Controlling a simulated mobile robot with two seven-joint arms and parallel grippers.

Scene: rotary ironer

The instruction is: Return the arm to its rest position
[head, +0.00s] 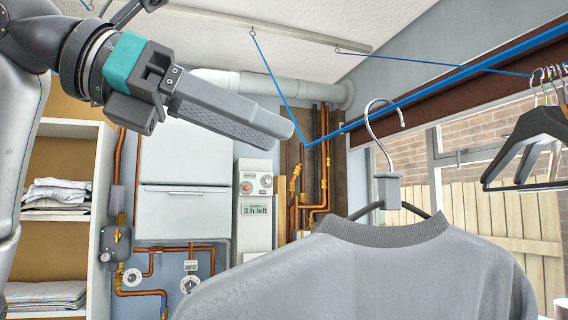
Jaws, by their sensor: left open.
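My left arm comes in from the upper left, and its left gripper (272,133) points right and slightly down. The gripper is open, with nothing visible between its fingers, though they overlap from this angle. A grey garment (390,270) with a ribbed collar hangs upright on a hanger (388,190) at the lower right. The hanger's metal hook meets the blue line (440,79) in the picture. The left gripper is left of the hook and apart from it. My right gripper is not in view.
Dark hangers (540,130) hang at the right by the window. A shelf unit with folded linen (55,194) stands at the left. White cabinets (185,190) and copper pipes (325,170) line the back wall. Blue line also runs overhead.

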